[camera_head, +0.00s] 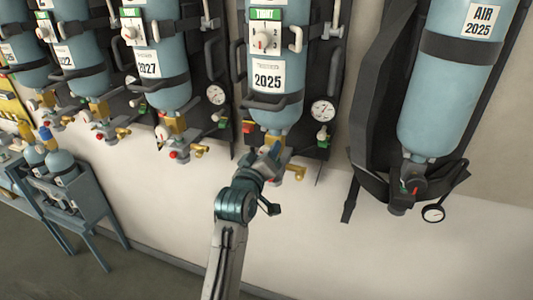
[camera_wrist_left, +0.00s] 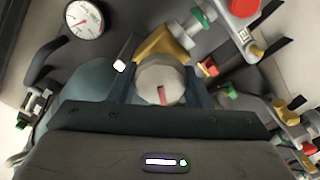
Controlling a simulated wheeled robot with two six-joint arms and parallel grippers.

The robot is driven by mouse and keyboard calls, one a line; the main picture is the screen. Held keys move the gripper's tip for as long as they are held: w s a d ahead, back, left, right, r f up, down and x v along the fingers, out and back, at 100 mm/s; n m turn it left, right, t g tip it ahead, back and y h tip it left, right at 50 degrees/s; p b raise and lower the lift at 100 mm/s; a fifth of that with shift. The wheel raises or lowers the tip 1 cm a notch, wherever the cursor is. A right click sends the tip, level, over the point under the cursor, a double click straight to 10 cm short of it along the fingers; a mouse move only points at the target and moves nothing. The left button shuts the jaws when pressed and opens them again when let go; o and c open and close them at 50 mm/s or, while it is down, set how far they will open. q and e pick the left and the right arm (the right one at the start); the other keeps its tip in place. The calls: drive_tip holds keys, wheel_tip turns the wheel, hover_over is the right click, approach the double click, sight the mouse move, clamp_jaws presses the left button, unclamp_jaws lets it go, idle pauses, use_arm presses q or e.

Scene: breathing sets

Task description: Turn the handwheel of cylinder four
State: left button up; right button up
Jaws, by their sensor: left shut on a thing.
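A light blue cylinder (camera_head: 275,105) with a 2025 tag hangs valve-down on the wall rack; it is the fourth from the left in the head view. My left gripper (camera_head: 273,158) reaches up to the valve under it. In the left wrist view, a pale round handwheel (camera_wrist_left: 150,72) with a red mark sits between the two fingers, beside a brass valve body (camera_wrist_left: 160,44). The left gripper is shut on this handwheel. In the head view the gripper hides most of the wheel. My right gripper is not in view.
Similar cylinders (camera_head: 165,90) with brass valves hang to the left. A gauge (camera_head: 323,111) is at the right of the held valve. A breathing set with an AIR cylinder (camera_head: 440,100) hangs further right. A blue stand (camera_head: 85,205) with small cylinders is at left.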

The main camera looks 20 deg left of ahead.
use_arm(q)
drive_tip(key=m, duration=0.7)
drive_tip(key=shift+d+f, duration=0.1)
drive_tip(key=m, duration=0.6)
drive_tip(key=shift+d+m, duration=0.15)
drive_tip(key=shift+m, duration=0.25)
drive_tip(key=m, duration=0.7)
drive_tip(key=shift+f, duration=0.1)
drive_tip(key=m, duration=0.4)
drive_tip(key=shift+d, duration=0.1)
drive_tip(key=m, duration=0.3)
drive_tip(key=shift+f+m, duration=0.1)
drive_tip(key=shift+m, duration=0.2)
drive_tip(key=m, duration=0.6)
drive_tip(key=shift+f, duration=0.1)
drive_tip(key=shift+f+m, duration=0.1)
drive_tip(key=shift+m, duration=0.9)
drive_tip(key=shift+m+b, duration=0.4)
drive_tip(key=shift+b, duration=0.1)
drive_tip(key=m+b, duration=0.2)
drive_tip(key=b, duration=0.2)
drive_tip(key=shift+f+m, duration=0.15)
drive_tip(key=shift+m, duration=0.15)
drive_tip(key=shift+r+m+b, duration=0.2)
drive_tip(key=shift+m+b, duration=0.4)
drive_tip(key=shift+b, duration=0.45)
